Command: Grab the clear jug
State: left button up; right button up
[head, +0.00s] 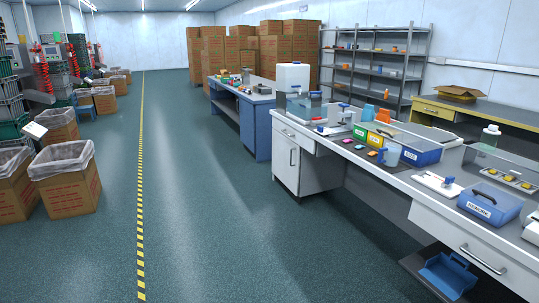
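A clear jug (391,155), see-through with a pale bluish tint, stands upright on the long grey worktop (345,150) at the right. Its handle appears on its left side. It stands in front of a blue case and beside small coloured items on a dark mat. Neither of my grippers is in view.
Cardboard boxes (67,178) stand left. The green floor (215,225) between is clear.

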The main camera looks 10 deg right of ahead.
aim_at(392, 150)
jog(key=i+l+z, duration=0.2)
jog(key=i+z, duration=0.25)
jog(key=i+l+z, duration=0.1)
jog(key=i+z, duration=0.15)
jog(key=z, duration=0.2)
jog(key=i+z, duration=0.45)
jog(key=i+j+z, duration=0.15)
jog(key=z, duration=0.3)
jog(key=i, duration=0.1)
